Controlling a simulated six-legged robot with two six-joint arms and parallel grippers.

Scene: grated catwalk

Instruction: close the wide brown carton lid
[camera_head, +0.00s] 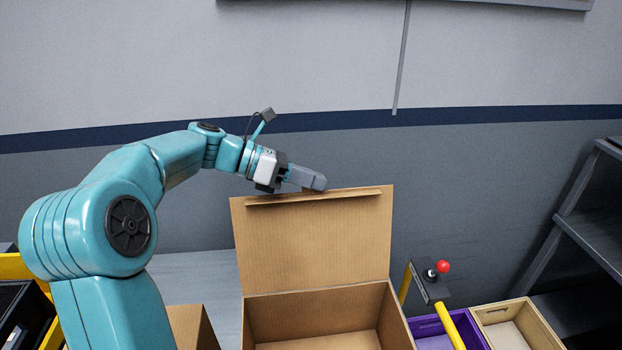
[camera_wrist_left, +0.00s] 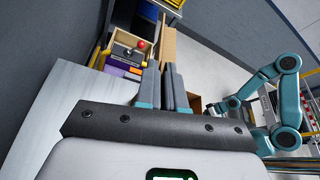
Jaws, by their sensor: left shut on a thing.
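The wide brown carton (camera_head: 315,312) stands open at the bottom centre of the head view, its inside visible. Its lid (camera_head: 315,240) stands up from the back edge, nearly upright, with a folded flap along its top. My left gripper (camera_head: 314,182) reaches in from the left and is shut on the lid's top edge, near the middle. In the left wrist view the lid (camera_wrist_left: 168,48) shows almost edge-on beyond the fingers. My right arm (camera_wrist_left: 287,95) shows at the right of that view; its gripper (camera_wrist_left: 226,106) is small and dark, so its jaws cannot be made out.
A yellow post with a red knob (camera_head: 443,267) stands right of the carton, beside a purple bin (camera_head: 425,327) and a wooden tray (camera_head: 545,325). A grey rack (camera_head: 590,225) is far right. Another brown box (camera_head: 190,325) sits lower left. The wall is behind.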

